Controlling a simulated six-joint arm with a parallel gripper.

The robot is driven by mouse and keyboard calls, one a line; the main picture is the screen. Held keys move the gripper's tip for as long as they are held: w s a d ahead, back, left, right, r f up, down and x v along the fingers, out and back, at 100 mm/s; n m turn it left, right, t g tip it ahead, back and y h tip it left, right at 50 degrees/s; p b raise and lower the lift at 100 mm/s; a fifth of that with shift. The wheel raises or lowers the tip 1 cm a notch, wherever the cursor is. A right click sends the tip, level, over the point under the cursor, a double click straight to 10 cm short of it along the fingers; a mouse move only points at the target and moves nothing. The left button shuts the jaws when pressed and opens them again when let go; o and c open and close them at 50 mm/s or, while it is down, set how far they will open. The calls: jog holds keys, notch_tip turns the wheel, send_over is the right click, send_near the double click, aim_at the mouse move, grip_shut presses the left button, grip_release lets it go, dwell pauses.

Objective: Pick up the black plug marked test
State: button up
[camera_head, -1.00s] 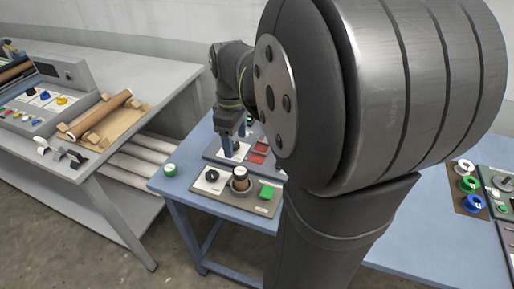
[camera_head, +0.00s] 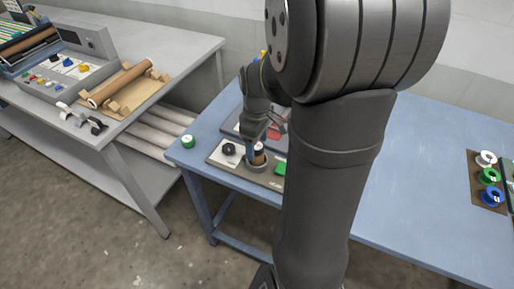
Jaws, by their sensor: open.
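A small black knob-like piece (camera_head: 229,148) sits on a white plate at the left of a grey board on the blue table. A brown and pale cylinder with a dark top (camera_head: 259,157) stands in a round grey cup beside it. No "test" marking can be read on either, so I cannot tell which is the plug. My gripper (camera_head: 255,142) points down at the cylinder's top, with its fingers open. A finger overlaps the cylinder in the picture; whether they touch is unclear. My arm hides part of the board's right side.
A green piece (camera_head: 280,168) is on the board, and red trays (camera_head: 276,127) lie behind it. A green and white roll (camera_head: 188,141) stands at the table's left corner. Coloured spools (camera_head: 489,176) stand far right. A grey bench (camera_head: 190,62) is left. The blue table's middle right is clear.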

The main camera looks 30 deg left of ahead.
jog(key=c, duration=1)
jog(key=shift+r, duration=0.15)
